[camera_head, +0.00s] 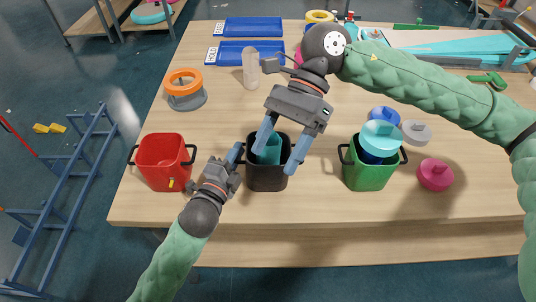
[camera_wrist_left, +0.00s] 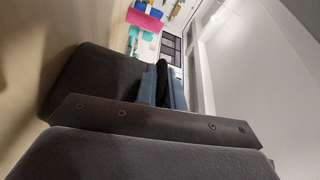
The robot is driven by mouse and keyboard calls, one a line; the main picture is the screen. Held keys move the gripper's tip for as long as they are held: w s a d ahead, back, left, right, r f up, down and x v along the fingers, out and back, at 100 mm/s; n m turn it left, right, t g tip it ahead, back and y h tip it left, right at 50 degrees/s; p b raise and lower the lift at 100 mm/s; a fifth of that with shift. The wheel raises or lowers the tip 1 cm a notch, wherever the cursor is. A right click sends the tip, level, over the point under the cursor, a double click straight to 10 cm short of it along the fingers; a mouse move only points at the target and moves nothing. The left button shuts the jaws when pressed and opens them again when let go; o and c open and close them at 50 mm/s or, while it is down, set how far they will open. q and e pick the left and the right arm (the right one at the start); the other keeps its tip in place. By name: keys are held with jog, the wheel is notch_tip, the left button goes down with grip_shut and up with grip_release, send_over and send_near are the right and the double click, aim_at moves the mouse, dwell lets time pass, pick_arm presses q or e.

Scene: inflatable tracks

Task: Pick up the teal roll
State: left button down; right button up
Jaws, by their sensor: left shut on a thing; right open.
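A teal roll (camera_head: 269,151) sits inside the black bin (camera_head: 268,180), partly hidden by the bin wall and my right gripper. My right gripper (camera_head: 281,156) is open above the bin, pointing down, with one blue finger on each side of the bin's mouth. I cannot tell whether the fingers touch the roll. My left gripper (camera_head: 238,158) is at the bin's left side, shut on its black handle. In the left wrist view, the blue fingers (camera_wrist_left: 164,85) close around a dark strip.
The front edge is clear.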

aim_at(267, 145)
jog(key=w+f+m+t+h, duration=0.1)
jog(key=w+m+t, duration=0.1)
jog(key=w+m, duration=0.2)
jog(key=w+a+f+m+t+h, duration=0.1)
jog(key=w+m+t+h, duration=0.1)
jog(key=w+m+t, duration=0.1)
jog(key=w+f+m+t+h, duration=0.1)
jog(key=w+m+t+h, duration=0.1)
jog(key=w+m, duration=0.3)
jog(key=shift+w+a+f, duration=0.35)
jog(key=shift+w, duration=0.1)
jog(key=shift+w+m+t+h, duration=0.3)
jog(key=shift+w+m+t, duration=0.1)
jog(key=shift+w+m, duration=0.25)
jog(key=shift+f, duration=0.4)
notch_tip(267, 145, down, 11)
jog(key=shift+s+f, duration=0.1)
jog(key=c, duration=0.8)
jog(key=shift+c, duration=0.2)
notch_tip(267, 145, up, 18)
